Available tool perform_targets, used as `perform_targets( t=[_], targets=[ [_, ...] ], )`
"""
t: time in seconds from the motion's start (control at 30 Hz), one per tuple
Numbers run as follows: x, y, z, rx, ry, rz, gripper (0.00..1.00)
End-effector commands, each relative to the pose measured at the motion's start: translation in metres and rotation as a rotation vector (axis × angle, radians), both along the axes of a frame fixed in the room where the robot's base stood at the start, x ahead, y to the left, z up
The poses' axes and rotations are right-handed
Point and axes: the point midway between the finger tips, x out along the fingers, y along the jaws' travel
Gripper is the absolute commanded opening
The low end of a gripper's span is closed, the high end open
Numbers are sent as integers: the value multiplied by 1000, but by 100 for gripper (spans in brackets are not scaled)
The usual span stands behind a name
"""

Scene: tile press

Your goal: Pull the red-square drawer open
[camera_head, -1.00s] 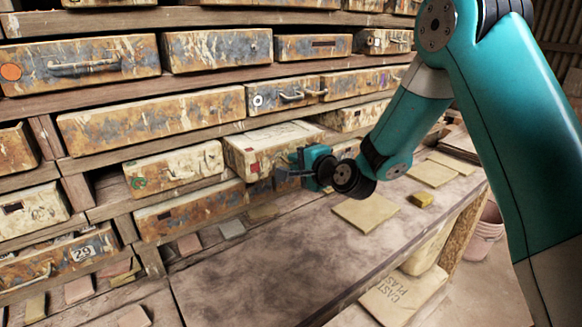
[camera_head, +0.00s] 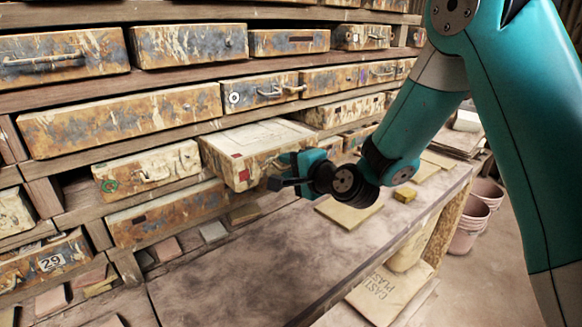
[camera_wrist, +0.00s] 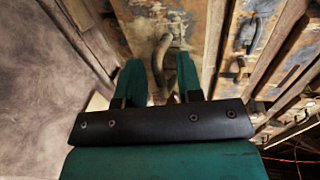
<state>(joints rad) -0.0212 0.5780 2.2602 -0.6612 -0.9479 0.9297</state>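The red-square drawer (camera_head: 225,165) is a worn cream box with a red square on its front's left side, in the middle of the head view. It sticks out of the rack, and much of its pale top shows. My gripper (camera_head: 278,184) is at its front, where the arm hides part of the face. In the wrist view a curved metal handle (camera_wrist: 161,58) lies between the two teal fingers of my gripper (camera_wrist: 161,75).
A green-circle drawer (camera_head: 148,170) is just left, and a rusty drawer (camera_head: 165,214) sits below. The bench top (camera_head: 250,270) in front is mostly clear, with a tan tile (camera_head: 348,212) and a yellow block (camera_head: 404,194). Buckets (camera_head: 470,225) stand on the floor at right.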

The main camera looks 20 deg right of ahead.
Motion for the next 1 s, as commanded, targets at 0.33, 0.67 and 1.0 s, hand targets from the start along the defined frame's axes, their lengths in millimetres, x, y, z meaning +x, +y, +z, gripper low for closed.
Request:
perform_targets(
  t=[0.33,0.67,1.0],
  targets=[
    [-26,-13,2,1,-2,-4,33],
    [-84,-34,12,-1,-16,11,33],
    [-108,-46,17,-2,-9,-5,33]
  ],
)
